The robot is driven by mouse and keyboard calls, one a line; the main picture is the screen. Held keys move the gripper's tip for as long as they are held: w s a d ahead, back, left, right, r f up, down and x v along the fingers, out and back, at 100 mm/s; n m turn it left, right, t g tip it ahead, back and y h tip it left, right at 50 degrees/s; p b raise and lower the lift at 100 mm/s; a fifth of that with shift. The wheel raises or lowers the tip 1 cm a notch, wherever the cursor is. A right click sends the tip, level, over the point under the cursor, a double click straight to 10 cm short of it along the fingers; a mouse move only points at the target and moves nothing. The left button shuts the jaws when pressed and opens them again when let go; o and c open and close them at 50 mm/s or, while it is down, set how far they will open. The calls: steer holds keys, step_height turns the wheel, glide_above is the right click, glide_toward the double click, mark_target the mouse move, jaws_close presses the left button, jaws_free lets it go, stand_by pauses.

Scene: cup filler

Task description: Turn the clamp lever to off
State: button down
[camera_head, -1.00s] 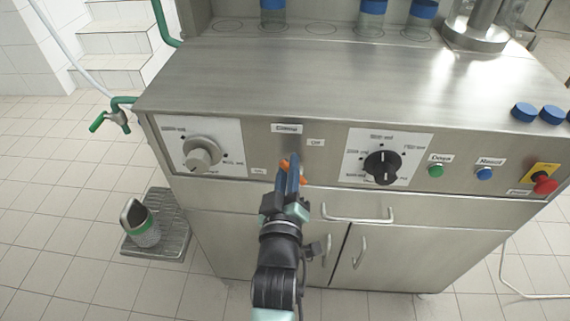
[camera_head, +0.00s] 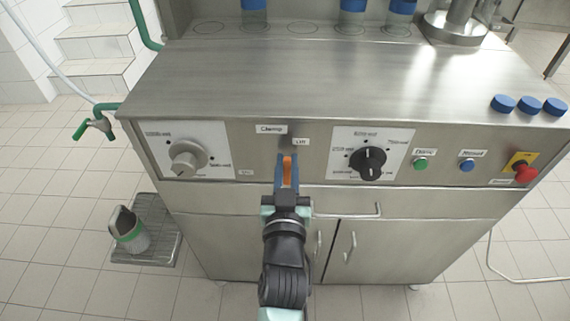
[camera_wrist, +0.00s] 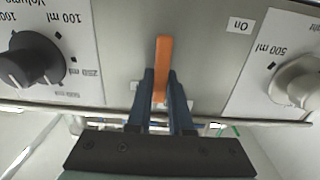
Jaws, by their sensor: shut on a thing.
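The orange clamp lever (camera_head: 287,165) is on the steel front panel, below the "Clamp" label (camera_head: 270,129) and the "OFF" label (camera_head: 300,142). The "On" label (camera_head: 246,172) is to its lower left. My gripper (camera_head: 287,176) is at the lever from the front, with its blue fingers on either side of it. In the wrist view, which is upside down, the lever (camera_wrist: 162,65) stands between the fingers of my gripper (camera_wrist: 162,86) and sticks out past their tips. The "On" label (camera_wrist: 239,25) shows there to the right. The lever's pivot is not clearly seen.
A grey dial (camera_head: 187,158) is left of the lever, a black dial (camera_head: 367,162) right. Further right are a green button (camera_head: 420,164), a blue button (camera_head: 467,165) and a red stop button (camera_head: 526,174). A drawer handle (camera_head: 350,211) is just below.

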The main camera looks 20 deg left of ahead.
stand_by(0.4)
steer(key=c, duration=0.8)
jaws_free()
steer(key=shift+s, duration=0.1)
steer(key=v, duration=1.2)
steer(key=shift+s+d+b, duration=0.15)
steer(key=shift+s+b, duration=0.15)
steer(key=shift+s, duration=0.1)
